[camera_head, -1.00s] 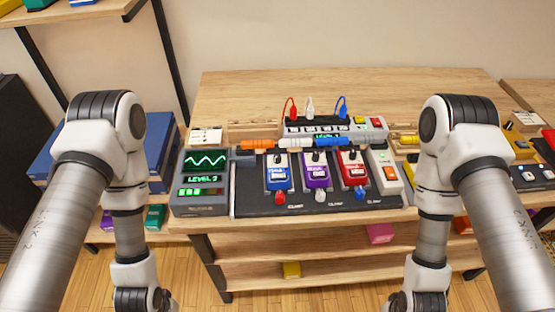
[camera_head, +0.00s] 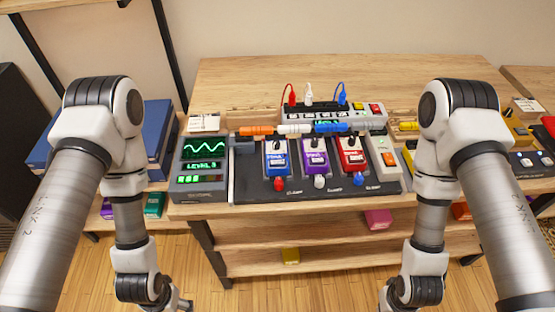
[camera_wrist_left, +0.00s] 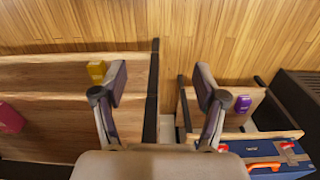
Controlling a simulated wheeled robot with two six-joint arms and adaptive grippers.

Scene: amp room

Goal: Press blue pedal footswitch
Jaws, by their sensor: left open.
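The blue pedal (camera_head: 276,158) stands upright on a dark pedalboard (camera_head: 255,192), at the left of a row with a purple pedal (camera_head: 315,156) and a red pedal (camera_head: 352,155). A red plug end (camera_head: 278,183) lies at its front. In the left wrist view my left gripper (camera_wrist_left: 160,80) is open and empty, its fingers apart over the floor and shelf edge. In the head view the left arm hangs left of the board, well away from the blue pedal. The right arm hangs to the right, and its fingertips are below the picture.
A screen unit (camera_head: 203,165) stands left of the board. A white switch box (camera_head: 385,158) is at its right end. A power strip (camera_head: 325,115) with cables sits behind. The table (camera_head: 235,85) is bare toward the wall. Lower shelves hold small coloured boxes.

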